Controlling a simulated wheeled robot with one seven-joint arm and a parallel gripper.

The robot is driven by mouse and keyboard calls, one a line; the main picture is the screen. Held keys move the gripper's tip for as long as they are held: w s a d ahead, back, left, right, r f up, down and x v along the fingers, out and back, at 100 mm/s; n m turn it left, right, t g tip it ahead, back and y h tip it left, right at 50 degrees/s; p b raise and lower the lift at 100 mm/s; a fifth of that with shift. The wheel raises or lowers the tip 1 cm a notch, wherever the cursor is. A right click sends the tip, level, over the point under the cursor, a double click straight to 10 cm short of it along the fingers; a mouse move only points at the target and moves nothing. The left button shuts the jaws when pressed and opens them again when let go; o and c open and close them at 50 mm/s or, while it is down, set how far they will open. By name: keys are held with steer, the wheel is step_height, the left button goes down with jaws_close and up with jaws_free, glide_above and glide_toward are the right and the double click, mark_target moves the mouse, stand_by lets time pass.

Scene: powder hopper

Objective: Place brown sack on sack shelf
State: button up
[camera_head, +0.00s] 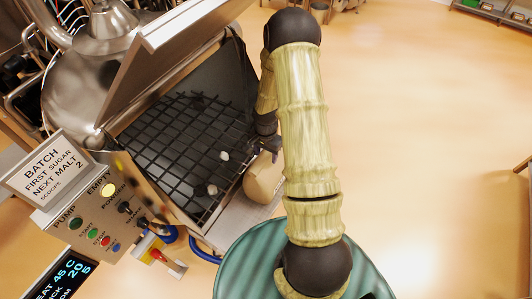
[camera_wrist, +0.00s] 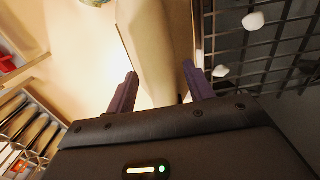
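A tan-brown sack (camera_head: 263,182) is at the right side of the hopper, partly hidden behind my arm in the head view. It fills the upper middle of the wrist view (camera_wrist: 165,45). Its lower end appears over or on a pale metal ledge (camera_head: 235,219) beside the hopper grate; contact is unclear. My gripper (camera_head: 272,143) is at the sack's upper end. In the wrist view its two purple fingers (camera_wrist: 158,69) are spread apart, with the sack between or just beyond them. A bright gap shows between the left finger and the sack. I cannot tell which surface is the sack shelf.
The hopper's black grate (camera_head: 185,135) has a few white lumps on it. Its raised lid (camera_head: 165,55) stands at the left. A control panel (camera_head: 108,215) and a blue-handled item (camera_head: 168,236) are at the front left. Open floor (camera_head: 430,130) lies to the right.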

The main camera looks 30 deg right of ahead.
step_height(320, 180, up, 12)
steer(key=b, duration=0.3)
stand_by(0.5)
steer(key=shift+r, duration=0.1)
stand_by(0.3)
steer(key=s+a+r+n+t, duration=0.2)
steer(key=s+a+r+n, duration=0.6)
steer(key=s, duration=0.5)
steer(key=a+n, duration=0.2)
steer(key=n, duration=0.1)
steer(key=shift+a+r+t, duration=0.15)
steer(key=shift+a+t, duration=0.15)
steer(key=shift+a, duration=0.1)
steer(key=shift+s, duration=0.1)
